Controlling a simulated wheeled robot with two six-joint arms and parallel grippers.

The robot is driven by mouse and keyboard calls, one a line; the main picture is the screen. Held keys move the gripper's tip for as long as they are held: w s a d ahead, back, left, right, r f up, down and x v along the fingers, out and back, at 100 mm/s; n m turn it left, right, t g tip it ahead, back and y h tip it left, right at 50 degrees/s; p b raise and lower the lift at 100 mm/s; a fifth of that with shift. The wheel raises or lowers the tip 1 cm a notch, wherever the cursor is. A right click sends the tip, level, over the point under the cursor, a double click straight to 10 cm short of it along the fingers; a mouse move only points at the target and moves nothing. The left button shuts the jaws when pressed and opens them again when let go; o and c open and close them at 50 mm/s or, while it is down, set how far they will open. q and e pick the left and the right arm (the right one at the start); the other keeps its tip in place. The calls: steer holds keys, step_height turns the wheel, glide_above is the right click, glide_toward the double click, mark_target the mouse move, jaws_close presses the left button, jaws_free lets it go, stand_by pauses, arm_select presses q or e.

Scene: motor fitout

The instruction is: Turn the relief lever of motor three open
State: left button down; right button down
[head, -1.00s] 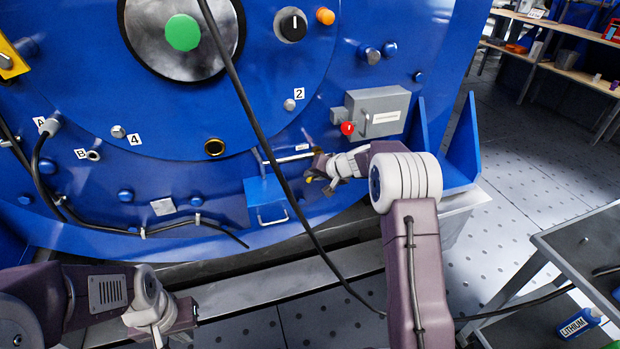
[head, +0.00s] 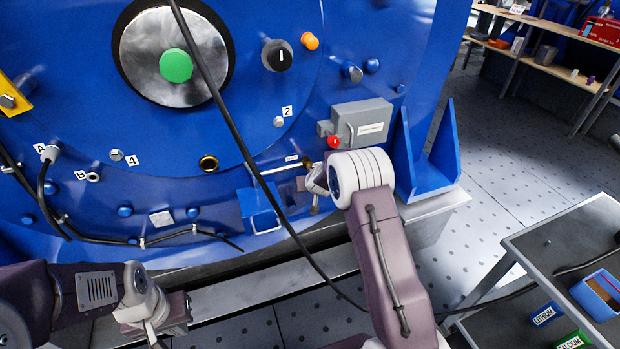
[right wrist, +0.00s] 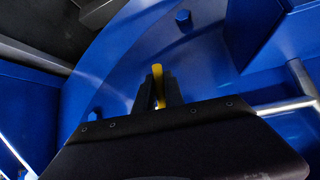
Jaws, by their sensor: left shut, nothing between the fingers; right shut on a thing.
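A narrow yellow piece (right wrist: 157,72), apparently the relief lever's handle, stands between the dark fingers of my right gripper (right wrist: 158,92) in the right wrist view. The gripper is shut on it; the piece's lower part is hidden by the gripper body. In the head view my right wrist (head: 315,182) is low on the blue motor, beside a silver rod (head: 280,170) and below a grey box with a red knob (head: 333,142). The lever cannot be made out there. My left gripper (head: 182,310) is shut and empty at the lower left, away from the motor face.
A black cable (head: 240,130) hangs across the motor face, left of my right wrist. A blue box with a handle (head: 262,215) juts out beneath the rod. A blue bracket (head: 425,160) stands to the right. A grey cart (head: 570,240) holds containers at lower right.

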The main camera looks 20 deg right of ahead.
stand_by(0.4)
steer(key=c, duration=1.4)
jaws_free()
steer(key=shift+c, duration=0.2)
steer(key=p+v, duration=0.2)
steer(key=v, duration=0.7)
